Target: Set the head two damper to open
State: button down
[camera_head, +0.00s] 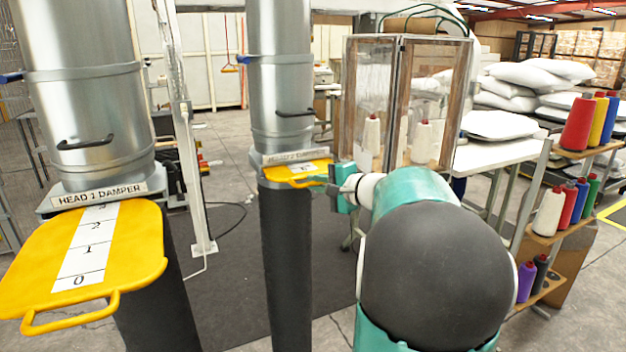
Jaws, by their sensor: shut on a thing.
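The head two damper is on the middle metal duct (281,80), with a partly readable label (292,156) on its collar. Its yellow slide plate (285,172) sticks out a short way under the collar, with a white number strip on top that is too small to read fully. My gripper (326,182) is at the plate's front right edge, where the yellow handle is. It is shut on the handle, though the fingertips are small and partly hidden. My teal and black arm reaches in from the lower right.
On the left, the head 1 damper has its yellow plate (130,255) pulled far out, showing 0, 1, 2. A wood-framed glass cabinet (396,110) stands behind my arm. A thread-spool rack (568,237) is at the right, near white pillows (500,123).

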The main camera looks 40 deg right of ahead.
jog(key=s+a, duration=0.4)
jog(key=s, duration=1)
jog(key=shift+s, duration=0.35)
jog(key=shift+a+f, duration=0.1)
jog(key=c, duration=1.8)
grip_release()
jog(key=shift+s, duration=0.15)
jog(key=o, duration=0.3)
jog(key=shift+s+a, duration=0.1)
jog(key=shift+s, duration=0.2)
jog(key=v, duration=1.3)
